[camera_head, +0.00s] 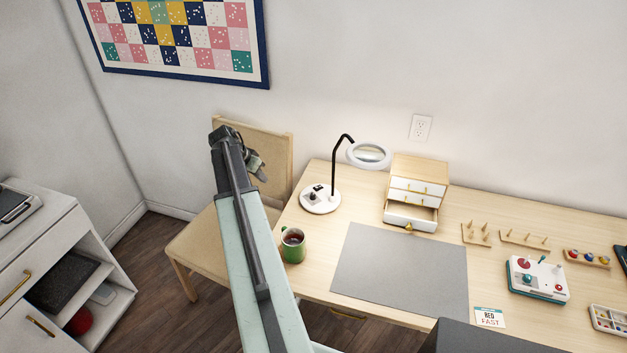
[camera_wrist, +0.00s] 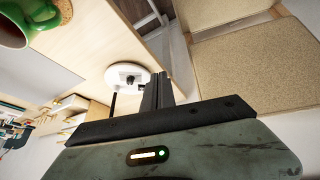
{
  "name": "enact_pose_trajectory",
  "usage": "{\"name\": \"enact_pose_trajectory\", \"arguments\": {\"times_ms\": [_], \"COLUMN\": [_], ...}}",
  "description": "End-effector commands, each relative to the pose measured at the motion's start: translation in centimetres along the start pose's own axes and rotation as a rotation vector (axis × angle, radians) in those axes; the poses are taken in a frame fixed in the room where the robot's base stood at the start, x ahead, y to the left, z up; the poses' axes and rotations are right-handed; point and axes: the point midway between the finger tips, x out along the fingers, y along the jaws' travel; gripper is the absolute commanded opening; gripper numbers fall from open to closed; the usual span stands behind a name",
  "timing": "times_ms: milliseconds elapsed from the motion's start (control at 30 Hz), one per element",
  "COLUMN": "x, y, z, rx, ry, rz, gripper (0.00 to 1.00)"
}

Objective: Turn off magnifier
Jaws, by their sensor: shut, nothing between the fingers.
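The magnifier (camera_head: 369,154) has a white ring head on a black bent stem. Its round white base (camera_head: 320,199) stands on the desk's left part and carries small dark controls. The ring looks bright, and the wall near it is lit. The base also shows in the wrist view (camera_wrist: 128,77), with a dark control on top. My gripper (camera_head: 256,166) is left of the magnifier, above the chair and apart from the base. In the wrist view the dark fingers (camera_wrist: 158,92) are together and empty, appearing just beside the base.
A green mug (camera_head: 293,246) with dark liquid stands near the desk's left edge, close to my arm. A grey mat (camera_head: 400,270) lies on the desk (camera_head: 310,283). A small drawer box (camera_head: 419,172) with its lowest drawer open stands right of the magnifier. A chair (camera_head: 196,244) is at left.

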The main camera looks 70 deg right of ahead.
Motion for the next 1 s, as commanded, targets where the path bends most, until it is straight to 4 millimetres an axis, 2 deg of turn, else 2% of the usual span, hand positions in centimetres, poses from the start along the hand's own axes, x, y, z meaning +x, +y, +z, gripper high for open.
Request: {"name": "enact_pose_trajectory", "arguments": {"times_ms": [33, 100, 200, 233, 333, 600, 733, 867, 1000], "x": [1.7, 3.4, 4.9, 5.1, 5.5, 5.5, 6.1, 7.7, 10.4], "y": [1.9, 4.5, 7.1, 7.5, 8.2, 8.2, 8.1, 8.2, 8.4], "z": [-4.0, -7.8, -10.9, -11.4, -12.2, -12.0, -11.9, -11.9, -11.9], "rx": [0.093, 0.199, 0.293, 0.309, 0.333, 0.331, 0.33, 0.329, 0.33], "ry": [0.021, 0.05, 0.077, 0.082, 0.089, 0.089, 0.088, 0.088, 0.089], "rz": [0.03, 0.06, 0.087, 0.091, 0.097, 0.096, 0.096, 0.095, 0.095], "gripper": [0.0, 0.0, 0.0, 0.0, 0.0, 0.0, 0.0, 0.0, 0.0]}}
